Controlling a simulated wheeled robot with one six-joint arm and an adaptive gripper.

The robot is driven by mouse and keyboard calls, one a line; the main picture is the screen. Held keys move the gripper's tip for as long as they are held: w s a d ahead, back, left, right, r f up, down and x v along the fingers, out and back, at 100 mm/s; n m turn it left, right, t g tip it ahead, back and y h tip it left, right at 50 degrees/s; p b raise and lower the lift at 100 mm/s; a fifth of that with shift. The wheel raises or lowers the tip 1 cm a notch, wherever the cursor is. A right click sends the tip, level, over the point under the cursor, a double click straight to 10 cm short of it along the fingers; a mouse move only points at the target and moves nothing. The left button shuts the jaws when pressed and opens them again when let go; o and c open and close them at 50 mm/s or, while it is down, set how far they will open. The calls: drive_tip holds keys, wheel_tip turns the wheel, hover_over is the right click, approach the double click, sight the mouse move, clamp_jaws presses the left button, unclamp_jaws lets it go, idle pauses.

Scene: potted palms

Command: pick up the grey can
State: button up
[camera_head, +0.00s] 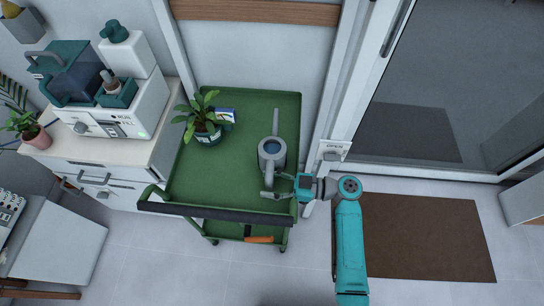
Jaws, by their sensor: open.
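The grey can (264,159) is a watering can with a round dark opening, a long spout pointing to the back and a handle toward the front. It stands upright on the right half of the green cart's top tray (205,182). My gripper (268,187) is open, at the front of the can by its handle, reaching in from the right over the tray. Whether a finger touches the handle or the handle lies between the fingers, I cannot tell from this high view.
A potted plant (207,136) and a small blue-and-white box (226,116) stand left of the can. The cart's dark push bar (228,214) runs along the front. A white cabinet (100,157) is at left; a door frame (337,90) is close at right. The tray's front left is clear.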

drive_tip(key=shift+a, duration=0.15)
clamp_jaws()
